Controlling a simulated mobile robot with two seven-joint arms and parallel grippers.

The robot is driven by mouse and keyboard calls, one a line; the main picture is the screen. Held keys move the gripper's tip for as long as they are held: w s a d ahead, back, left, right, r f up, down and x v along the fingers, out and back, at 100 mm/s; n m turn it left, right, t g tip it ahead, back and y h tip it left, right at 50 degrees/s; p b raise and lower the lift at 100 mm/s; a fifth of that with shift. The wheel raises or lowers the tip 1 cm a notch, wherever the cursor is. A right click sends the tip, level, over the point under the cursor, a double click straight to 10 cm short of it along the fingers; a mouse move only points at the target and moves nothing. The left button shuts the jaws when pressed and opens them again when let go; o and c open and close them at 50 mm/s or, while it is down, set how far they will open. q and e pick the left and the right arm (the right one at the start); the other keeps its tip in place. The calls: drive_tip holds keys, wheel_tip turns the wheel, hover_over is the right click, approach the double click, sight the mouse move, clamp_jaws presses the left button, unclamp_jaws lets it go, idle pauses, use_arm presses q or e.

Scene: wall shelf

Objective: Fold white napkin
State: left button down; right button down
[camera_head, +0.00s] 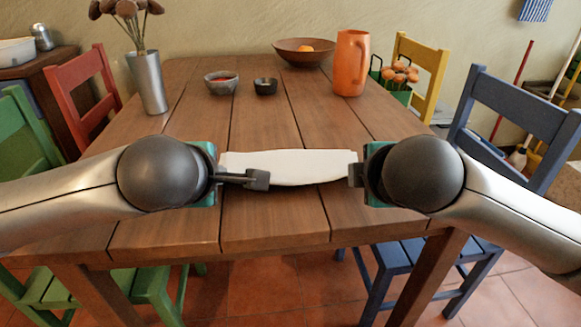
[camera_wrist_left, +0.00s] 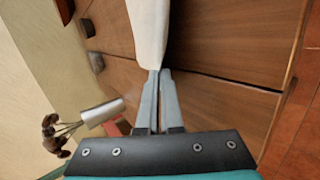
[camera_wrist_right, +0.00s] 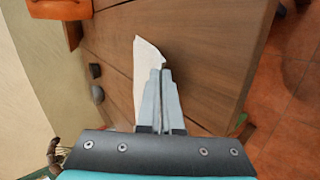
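The white napkin (camera_head: 290,167) is a narrow strip stretched left to right between my two grippers near the table's front. My left gripper (camera_head: 258,180) is shut at the napkin's left end; the left wrist view shows the napkin (camera_wrist_left: 149,32) running out from the closed fingertips (camera_wrist_left: 160,73). My right gripper (camera_head: 355,174) is at the right end; in the right wrist view its fingers (camera_wrist_right: 160,73) are together at the napkin's edge (camera_wrist_right: 146,62). The fingers hide part of the cloth there. The napkin looks slightly above the table, with a shadow beneath.
The wooden table (camera_head: 180,232) is clear around the napkin. Farther back stand a metal vase (camera_head: 148,84), a grey bowl (camera_head: 221,86), a small black bowl (camera_head: 265,87), a brown bowl (camera_head: 290,55) and an orange pitcher (camera_head: 351,65). Coloured chairs surround the table.

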use_arm(q)
drive_tip(key=shift+s+f, duration=0.25)
drive_tip(key=shift+f, duration=0.05)
use_arm(e)
drive_tip(key=shift+s+f, duration=0.25)
drive_tip(key=shift+f, duration=0.05)
use_arm(q)
drive_tip(key=shift+t, duration=0.3)
use_arm(e)
drive_tip(key=shift+t, duration=0.3)
use_arm(q)
drive_tip(key=c, duration=0.7)
unclamp_jaws()
use_arm(e)
drive_tip(key=c, duration=0.7)
unclamp_jaws()
use_arm(q)
drive_tip(key=s+r, duration=0.1)
drive_tip(key=r, duration=0.2)
drive_tip(key=s+r, duration=0.1)
drive_tip(key=r, duration=0.2)
drive_tip(key=s+r, duration=0.2)
drive_tip(key=r, duration=0.1)
use_arm(e)
drive_tip(key=s+r, duration=0.1)
drive_tip(key=r, duration=0.2)
drive_tip(key=s+r, duration=0.1)
drive_tip(key=r, duration=0.2)
drive_tip(key=s+r, duration=0.2)
drive_tip(key=r, duration=0.1)
